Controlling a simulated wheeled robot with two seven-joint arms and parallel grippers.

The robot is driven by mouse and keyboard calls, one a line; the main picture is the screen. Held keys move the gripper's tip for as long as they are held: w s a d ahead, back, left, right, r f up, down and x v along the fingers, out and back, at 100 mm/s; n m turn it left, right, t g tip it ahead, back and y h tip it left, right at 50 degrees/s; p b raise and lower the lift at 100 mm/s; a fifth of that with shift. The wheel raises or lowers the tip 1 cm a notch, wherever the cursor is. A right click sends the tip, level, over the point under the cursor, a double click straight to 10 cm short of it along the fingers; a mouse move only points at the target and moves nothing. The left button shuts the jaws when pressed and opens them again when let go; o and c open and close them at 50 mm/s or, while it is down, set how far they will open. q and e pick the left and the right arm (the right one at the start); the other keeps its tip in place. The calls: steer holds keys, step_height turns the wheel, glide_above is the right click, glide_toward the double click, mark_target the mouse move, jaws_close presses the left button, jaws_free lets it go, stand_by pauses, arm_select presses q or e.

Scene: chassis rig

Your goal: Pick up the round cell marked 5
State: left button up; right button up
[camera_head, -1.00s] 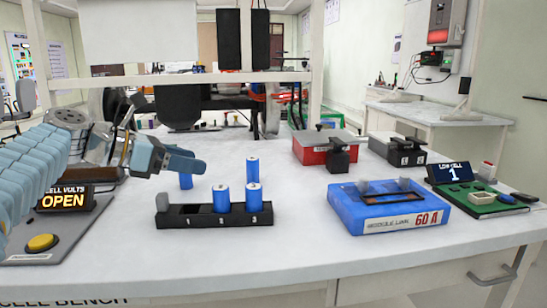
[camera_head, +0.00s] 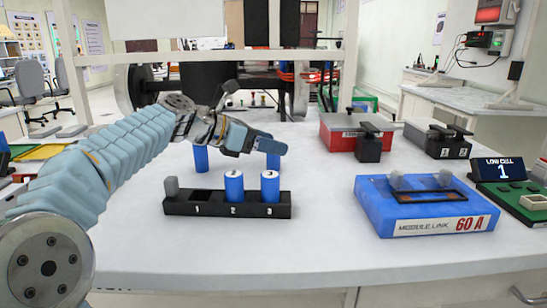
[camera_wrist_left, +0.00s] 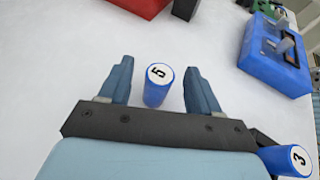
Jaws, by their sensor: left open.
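The round cell marked 5 is a blue cylinder with a white top. In the left wrist view the cell (camera_wrist_left: 156,88) stands between the two spread fingers, with space visible on both sides. In the head view a blue cell (camera_head: 273,160) shows partly behind my left gripper (camera_head: 262,144), its top hidden; it appears to be the same one. My left gripper (camera_wrist_left: 159,70) is open and holds nothing. My right gripper is not in view.
A black rack (camera_head: 215,211) in front holds blue cells in slots 2 (camera_head: 234,188) and 3 (camera_head: 270,188); slot 1 is empty. Another blue cell (camera_head: 200,159) stands left. A blue module link box (camera_head: 425,210) and red box (camera_head: 350,135) stand right.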

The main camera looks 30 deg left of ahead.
arm_select(q)
steer(key=shift+x, duration=1.5)
steer(key=shift+r, duration=0.1)
steer(key=c, duration=1.1)
